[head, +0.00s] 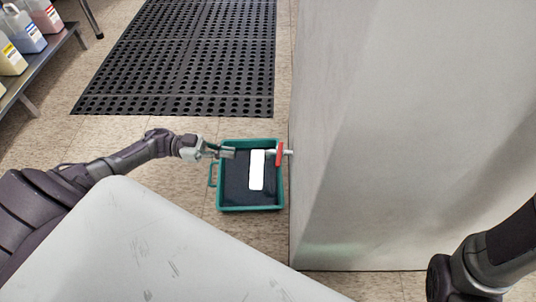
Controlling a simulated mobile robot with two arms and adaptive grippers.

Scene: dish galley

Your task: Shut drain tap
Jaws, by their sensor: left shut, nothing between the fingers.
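The drain tap has a red handle (280,153) and a short pale metal spout. It sticks out of the left side of a large grey cabinet, above a green tub (250,208). The red handle looks set across the pipe. A bright white strip (257,170) shows below the spout, over the tub's dark inside; I cannot tell whether it is running water or a reflection. My left gripper (232,153) is shut and empty, over the tub's far left part, left of the tap and apart from it. My right gripper is out of view.
The grey cabinet (400,120) fills the right side. A pale worn panel (130,240) lies in the foreground. A black perforated mat (195,50) covers the floor beyond. A low shelf (50,65) with several bottles stands at upper left. Tiled floor around the tub is clear.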

